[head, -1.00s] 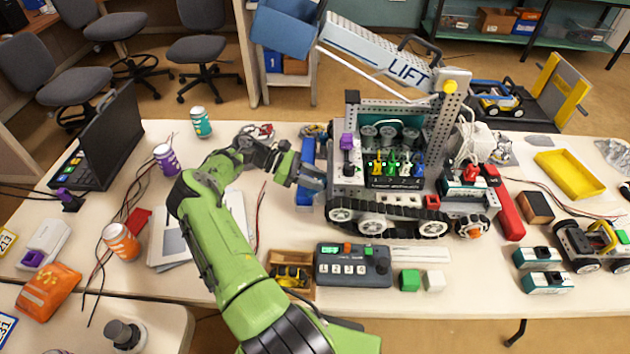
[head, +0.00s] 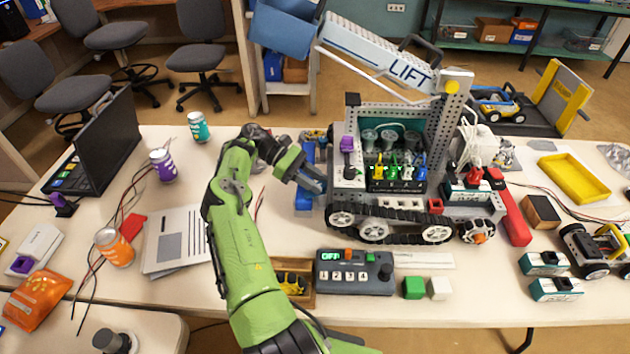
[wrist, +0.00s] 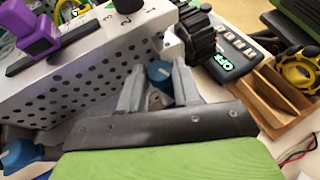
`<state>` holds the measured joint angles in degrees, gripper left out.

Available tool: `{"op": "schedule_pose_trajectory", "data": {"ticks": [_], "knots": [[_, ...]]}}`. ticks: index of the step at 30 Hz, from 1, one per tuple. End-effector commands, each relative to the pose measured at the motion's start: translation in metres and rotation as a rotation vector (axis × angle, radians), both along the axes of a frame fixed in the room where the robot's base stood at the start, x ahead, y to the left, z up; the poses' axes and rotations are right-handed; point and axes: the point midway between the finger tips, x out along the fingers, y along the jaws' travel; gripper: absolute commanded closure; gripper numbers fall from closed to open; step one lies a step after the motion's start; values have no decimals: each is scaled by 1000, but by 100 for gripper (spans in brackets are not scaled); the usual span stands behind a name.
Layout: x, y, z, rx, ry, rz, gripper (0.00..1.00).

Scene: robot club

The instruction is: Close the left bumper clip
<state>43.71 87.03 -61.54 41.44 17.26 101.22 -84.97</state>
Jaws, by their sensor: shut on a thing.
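The grey tracked robot with the LIFT arm (head: 385,78) stands on the table. A blue bumper (head: 305,192) runs along its left side, partly hidden by my gripper. My gripper (head: 320,186) is at this bumper, beside the front end of the near track. In the wrist view, my gripper (wrist: 158,88) has its two fingers on either side of a small blue clip (wrist: 158,71) and is shut on it. Another blue rounded part (wrist: 18,154) shows at the lower left. The fingers hide part of the held clip, so I cannot tell how far it is closed.
A control box (head: 354,272) and a small wooden tray (head: 308,300) lie in front of the tracked robot, near my forearm. Green (head: 413,287) and white (head: 439,288) cubes sit to the right.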

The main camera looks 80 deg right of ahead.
Motion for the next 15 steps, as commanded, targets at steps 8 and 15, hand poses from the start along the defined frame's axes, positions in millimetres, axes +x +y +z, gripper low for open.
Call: {"op": "schedule_pose_trajectory", "data": {"ticks": [8, 15], "knots": [[0, 0, 0, 2, 0, 0, 58], [0, 0, 15, -1, -1, 0, 58]]}}
